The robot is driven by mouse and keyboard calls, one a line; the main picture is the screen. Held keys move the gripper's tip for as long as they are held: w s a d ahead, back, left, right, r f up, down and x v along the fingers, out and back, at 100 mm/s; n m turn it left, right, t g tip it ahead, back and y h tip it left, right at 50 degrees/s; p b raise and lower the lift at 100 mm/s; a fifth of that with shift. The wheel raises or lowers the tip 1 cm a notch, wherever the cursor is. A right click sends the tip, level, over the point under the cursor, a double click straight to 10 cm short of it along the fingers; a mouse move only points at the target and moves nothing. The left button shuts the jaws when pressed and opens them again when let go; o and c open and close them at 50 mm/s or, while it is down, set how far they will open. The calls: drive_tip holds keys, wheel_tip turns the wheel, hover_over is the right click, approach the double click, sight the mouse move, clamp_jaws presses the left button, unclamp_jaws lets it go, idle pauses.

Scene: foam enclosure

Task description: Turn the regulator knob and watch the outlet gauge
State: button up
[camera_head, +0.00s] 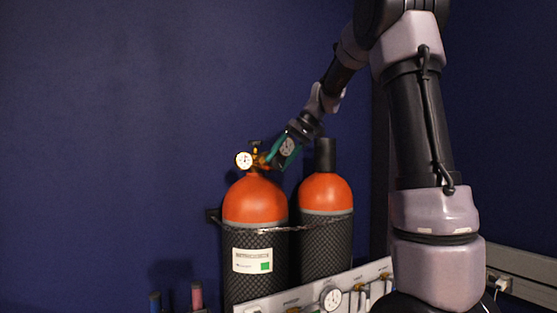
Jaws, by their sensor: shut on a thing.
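A brass regulator (257,155) sits on top of the left orange-topped cylinder (254,200). A round white-faced gauge (244,160) is on the regulator's left side; its needle is too small to read. My gripper (269,158) reaches in from the upper right and is shut at the regulator's right side, on what seems to be the regulator knob. The knob itself is hidden by the gripper. A round greyish face (287,146) shows at the teal part by my wrist; I cannot tell whether it is a second gauge.
A second orange-topped cylinder (325,193) with a black cap (325,154) stands close on the right, below my arm. A chain (300,228) crosses both cylinders. A pale panel (310,299) with a gauge (331,298) and valves lies in front.

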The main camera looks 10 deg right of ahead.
drive_tip(key=y, duration=0.1)
drive_tip(key=m+y, duration=0.1)
drive_tip(key=y, duration=0.3)
drive_tip(key=shift+w+d+f+g, duration=0.1)
drive_tip(key=shift+d+f+g, duration=0.2)
drive_tip(key=shift+d, duration=0.05)
drive_tip(key=y, duration=0.1)
drive_tip(key=m+y, duration=0.1)
drive_tip(key=y, duration=0.1)
drive_tip(key=m+y, duration=0.1)
drive_tip(key=y, duration=0.1)
drive_tip(key=shift+f, duration=0.25)
drive_tip(key=o, duration=1.4)
drive_tip(key=shift+c, duration=0.2)
drive_tip(key=s+d, duration=0.1)
drive_tip(key=d, duration=0.9)
drive_tip(key=shift+s+d+r, duration=0.25)
drive_tip(key=shift+d+r, duration=0.05)
